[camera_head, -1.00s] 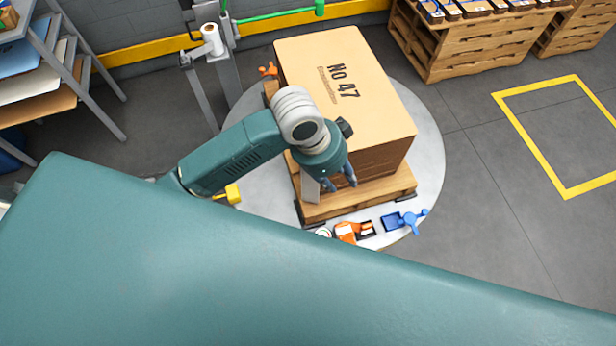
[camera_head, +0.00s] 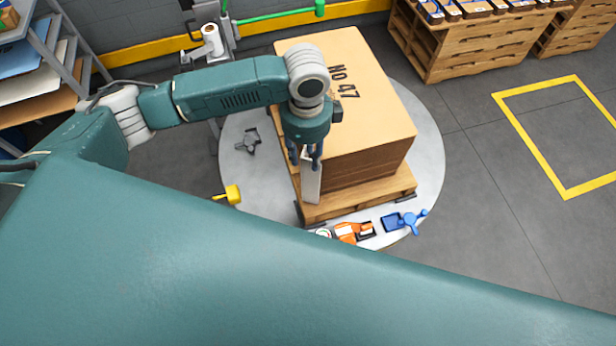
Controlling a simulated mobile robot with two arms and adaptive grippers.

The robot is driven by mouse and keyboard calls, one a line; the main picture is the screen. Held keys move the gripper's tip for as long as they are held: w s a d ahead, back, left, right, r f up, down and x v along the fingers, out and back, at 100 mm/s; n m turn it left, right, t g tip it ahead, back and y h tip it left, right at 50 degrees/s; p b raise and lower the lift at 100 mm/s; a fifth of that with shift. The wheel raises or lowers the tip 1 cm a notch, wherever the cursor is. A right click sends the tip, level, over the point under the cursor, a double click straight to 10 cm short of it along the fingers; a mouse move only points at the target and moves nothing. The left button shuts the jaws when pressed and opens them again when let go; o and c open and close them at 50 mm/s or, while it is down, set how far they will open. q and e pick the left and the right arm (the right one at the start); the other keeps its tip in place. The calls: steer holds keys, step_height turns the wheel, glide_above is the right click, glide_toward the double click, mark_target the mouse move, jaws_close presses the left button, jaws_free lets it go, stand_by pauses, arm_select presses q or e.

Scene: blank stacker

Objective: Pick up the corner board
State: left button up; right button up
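The corner board (camera_head: 311,183) is a pale, narrow upright strip at the near left corner of the carton stack, with its foot by the pallet. My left gripper (camera_head: 305,158) points down over the board's top end, with one dark finger on either side. The fingers are apart, about as wide as before, and I see no clear grip on the board. The tall carton marked No 47 (camera_head: 372,105) stands on a wooden pallet (camera_head: 365,198), right of the gripper. My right gripper is not in view.
The pallet stands on a round grey platform (camera_head: 429,150). A shelf rack (camera_head: 75,75) stands at left.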

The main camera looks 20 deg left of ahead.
mark_target(313, 177)
arm_select(q)
step_height(313, 177, down, 5)
steer(key=shift+s+f+p, duration=0.1)
steer(key=shift+s+p, duration=0.05)
steer(key=shift+p, duration=0.35)
jaws_close()
